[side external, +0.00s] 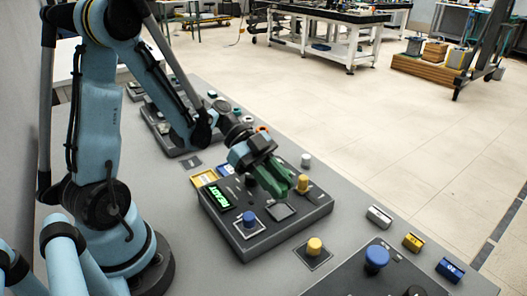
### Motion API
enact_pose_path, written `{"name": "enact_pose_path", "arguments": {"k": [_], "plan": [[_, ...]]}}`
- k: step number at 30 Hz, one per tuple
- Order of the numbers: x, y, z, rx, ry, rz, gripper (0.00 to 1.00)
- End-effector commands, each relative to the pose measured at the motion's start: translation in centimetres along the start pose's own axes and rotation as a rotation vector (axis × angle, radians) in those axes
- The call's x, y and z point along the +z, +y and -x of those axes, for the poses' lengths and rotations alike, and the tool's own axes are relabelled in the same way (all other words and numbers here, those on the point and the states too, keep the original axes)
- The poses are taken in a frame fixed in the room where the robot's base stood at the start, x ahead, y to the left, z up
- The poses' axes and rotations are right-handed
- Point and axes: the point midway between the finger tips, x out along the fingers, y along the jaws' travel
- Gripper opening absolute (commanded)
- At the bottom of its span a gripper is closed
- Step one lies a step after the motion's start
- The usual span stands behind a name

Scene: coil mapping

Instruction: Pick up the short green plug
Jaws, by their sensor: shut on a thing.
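My gripper (284,187) has green fingers and is low over the dark console (285,228), tilted down to the right. It is shut on a small green thing that I take for the short green plug (302,179). The fingers and the plug are close in colour, so the plug's outline is hard to make out. A yellow plug (303,188) stands right by the fingertips. Whether the green plug is clear of the console cannot be told.
A blue plug (249,219) stands on the console's front left, near a lit green display (219,197). A yellow plug (314,246) stands on a square plate in front. A white plug (306,160) is behind. A blue knob (376,257) and labelled blocks (413,242) are at right.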

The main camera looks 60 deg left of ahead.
Motion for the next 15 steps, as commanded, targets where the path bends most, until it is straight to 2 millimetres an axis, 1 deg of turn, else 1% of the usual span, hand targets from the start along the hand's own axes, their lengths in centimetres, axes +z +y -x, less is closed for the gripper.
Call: {"name": "enact_pose_path", "arguments": {"k": [1, 6, 15], "plan": [[-0.7, 0.3, 0.1, 0.002, 0.000, -0.001, 0.00], [-2.9, 2.5, -0.8, 0.003, 0.001, -0.002, 0.00], [-6.2, 5.5, -1.9, 0.004, 0.001, -0.001, 0.00]]}}
